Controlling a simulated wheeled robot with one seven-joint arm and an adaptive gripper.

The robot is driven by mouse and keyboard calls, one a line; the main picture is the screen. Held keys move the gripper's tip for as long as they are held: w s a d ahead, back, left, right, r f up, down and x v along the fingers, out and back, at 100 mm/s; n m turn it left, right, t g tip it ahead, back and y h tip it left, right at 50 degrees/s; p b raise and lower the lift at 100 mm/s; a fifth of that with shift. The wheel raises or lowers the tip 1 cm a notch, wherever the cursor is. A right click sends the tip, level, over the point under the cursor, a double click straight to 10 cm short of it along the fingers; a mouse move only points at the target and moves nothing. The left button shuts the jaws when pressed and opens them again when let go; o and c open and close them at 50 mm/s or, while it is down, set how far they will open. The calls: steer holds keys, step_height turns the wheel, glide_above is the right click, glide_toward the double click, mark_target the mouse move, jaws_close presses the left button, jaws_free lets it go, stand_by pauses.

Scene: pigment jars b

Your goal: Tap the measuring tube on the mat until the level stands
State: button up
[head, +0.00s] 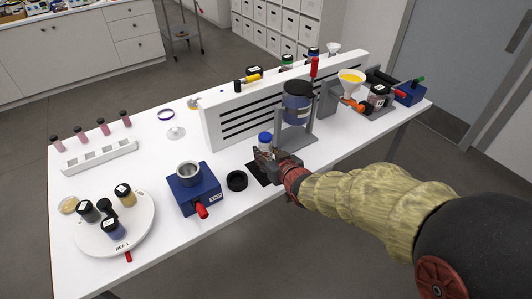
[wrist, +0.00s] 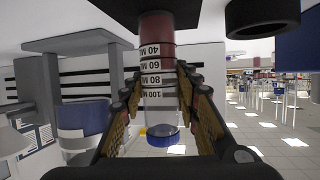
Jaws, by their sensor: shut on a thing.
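The measuring tube (head: 265,140), clear with a blue cap, stands about upright in my gripper (head: 278,165) over the black mat (head: 256,171). In the wrist view the tube (wrist: 159,80) appears upside down, with white scale labels from 40 to 100 and the blue cap at the bottom. Dark red powder fills its lower part, to somewhere around the 60 to 80 labels; the exact surface is hard to read. My gripper (wrist: 160,95) is shut on the tube, a finger on each side. The tube's foot is at the mat (wrist: 190,12); I cannot tell whether they touch.
A black ring-shaped lid (head: 237,181) and a blue device with a metal cup (head: 189,173) stand left of the mat. A stand with a blue jar (head: 297,105) is close behind my gripper. A round white tray (head: 142,222) holds small jars at front left.

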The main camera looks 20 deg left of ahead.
jaws_close()
steer(key=shift+r+p, duration=0.45)
steer(key=shift+r, duration=0.2)
steer(key=o, duration=0.5)
jaws_free()
steer(key=shift+o, duration=0.2)
steer(key=shift+f, duration=0.1)
steer(key=shift+f+b, duration=0.55)
steer(key=shift+f, duration=0.05)
steer(key=shift+r, duration=0.1)
steer(key=c, duration=0.3)
